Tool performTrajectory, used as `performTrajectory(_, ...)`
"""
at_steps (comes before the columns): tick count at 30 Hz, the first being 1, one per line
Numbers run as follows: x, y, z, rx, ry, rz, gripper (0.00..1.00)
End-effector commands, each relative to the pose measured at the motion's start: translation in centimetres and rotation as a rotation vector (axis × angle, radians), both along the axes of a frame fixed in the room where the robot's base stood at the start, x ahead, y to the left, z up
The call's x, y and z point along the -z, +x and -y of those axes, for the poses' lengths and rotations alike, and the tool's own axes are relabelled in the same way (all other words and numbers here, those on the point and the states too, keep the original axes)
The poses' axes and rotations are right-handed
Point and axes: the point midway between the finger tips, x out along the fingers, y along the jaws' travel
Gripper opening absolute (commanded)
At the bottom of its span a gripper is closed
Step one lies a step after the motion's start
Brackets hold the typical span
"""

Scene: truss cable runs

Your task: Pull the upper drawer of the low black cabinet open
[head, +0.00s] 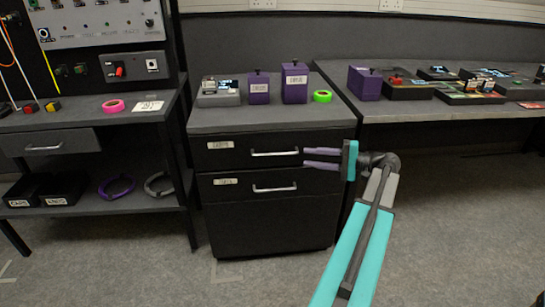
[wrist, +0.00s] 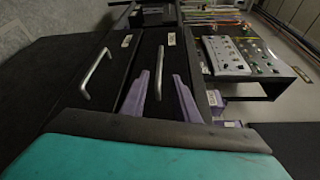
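The low black cabinet (head: 270,229) stands in the middle of the head view. Its upper drawer (head: 235,157) and lower drawer (head: 228,188) both look shut. The upper drawer's silver bar handle (head: 275,153) is level; the lower handle (head: 275,189) also shows in the wrist view (wrist: 96,74). My gripper (head: 304,158) has two purple fingers pointing left, just right of the upper handle in the head view. In the wrist view my gripper's fingers (wrist: 160,77) are apart, with the upper handle (wrist: 160,62) lined up between their tips. I see no contact; the exact distance is unclear.
Purple boxes (head: 294,82), a grey device (head: 219,92) and green tape (head: 322,96) sit on the cabinet top. A shelf bench (head: 75,145) stands left and a worktop (head: 450,110) right. The floor (head: 440,220) in front is clear.

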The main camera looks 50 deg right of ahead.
Motion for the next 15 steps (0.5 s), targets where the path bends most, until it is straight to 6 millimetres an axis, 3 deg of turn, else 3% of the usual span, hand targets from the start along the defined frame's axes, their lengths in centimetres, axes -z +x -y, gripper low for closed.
performTrajectory(8,0.3,1.5,-0.8,-0.001,0.0,-0.001,0.28)
performTrajectory(15,0.6,4.2,-2.3,-0.002,-0.001,0.0,0.28)
